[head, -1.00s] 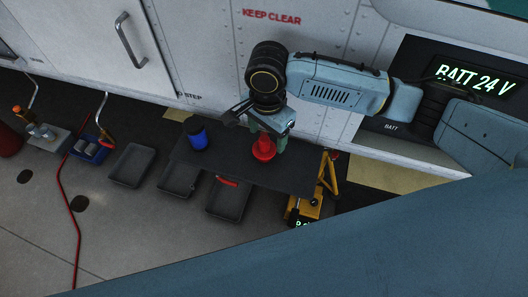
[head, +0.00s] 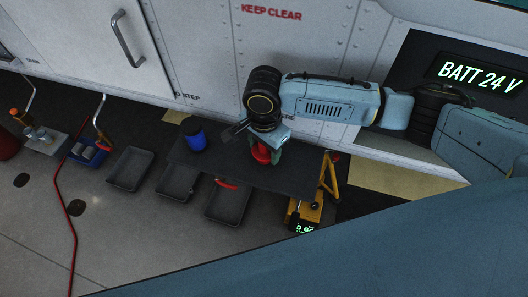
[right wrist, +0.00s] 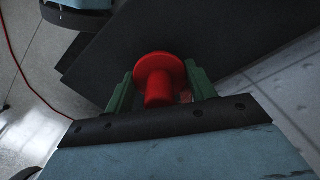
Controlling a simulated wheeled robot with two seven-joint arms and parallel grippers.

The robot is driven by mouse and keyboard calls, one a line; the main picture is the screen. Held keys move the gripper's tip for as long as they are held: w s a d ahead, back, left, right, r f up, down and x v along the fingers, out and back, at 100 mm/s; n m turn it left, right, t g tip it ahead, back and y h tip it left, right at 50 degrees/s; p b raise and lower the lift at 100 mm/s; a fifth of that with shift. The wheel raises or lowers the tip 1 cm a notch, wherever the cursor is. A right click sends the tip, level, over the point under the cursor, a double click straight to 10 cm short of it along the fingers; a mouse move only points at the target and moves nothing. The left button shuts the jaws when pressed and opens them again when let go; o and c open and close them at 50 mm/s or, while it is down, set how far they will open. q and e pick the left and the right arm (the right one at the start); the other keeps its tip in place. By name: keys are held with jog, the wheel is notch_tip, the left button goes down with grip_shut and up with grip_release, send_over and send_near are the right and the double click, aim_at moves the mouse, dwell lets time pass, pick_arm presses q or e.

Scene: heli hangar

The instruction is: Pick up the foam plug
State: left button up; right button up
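The red foam plug (head: 261,153) stands on the dark table (head: 225,168) by the white wall. In the right wrist view the plug (right wrist: 158,88) shows a round flange and a narrower stem pointing toward the camera. My right gripper (head: 264,150) is over it from above, and its upper part is hidden in the head view. In the right wrist view the green fingers of my right gripper (right wrist: 160,90) stand on either side of the plug, with a gap beside the stem. My left gripper is not in view.
A blue cylinder (head: 194,134) stands left of the plug on the table. Several grey trays (head: 228,204) lie in front of the table. A yellow device (head: 305,216) is at its right end. A red hose (head: 63,200) runs across the floor. The white wall is close behind.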

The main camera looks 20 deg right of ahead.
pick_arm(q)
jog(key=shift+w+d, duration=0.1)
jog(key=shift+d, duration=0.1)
pick_arm(e)
jog(key=shift+c, duration=0.8)
